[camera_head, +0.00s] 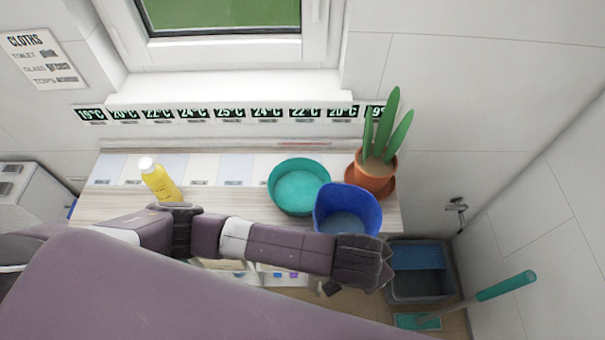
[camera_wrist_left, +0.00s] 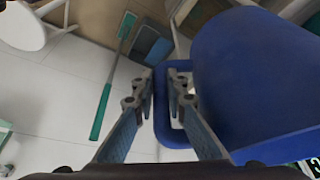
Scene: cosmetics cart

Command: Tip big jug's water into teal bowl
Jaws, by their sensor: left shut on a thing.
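The big jug (camera_head: 347,198) is blue, with its mouth facing up toward the head camera and a grey-blue surface inside, perhaps water. It is just right of and in front of the teal bowl (camera_head: 299,205), overlapping its right edge in the head view. The bowl sits upright on the shelf. My left gripper (camera_wrist_left: 164,90) is shut on the handle of the jug, whose blue body (camera_wrist_left: 245,85) fills the right of the left wrist view. I cannot tell whether the jug is touching the shelf or bowl. My right gripper is not in view.
A potted plant (camera_head: 378,170) stands close behind the jug on the right. A yellow bottle (camera_head: 160,182) stands at the shelf's left. A grey-blue bin (camera_head: 420,285) and a teal-handled tool (camera_head: 506,286) are below right. The shelf (camera_head: 232,205) between bottle and bowl is clear.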

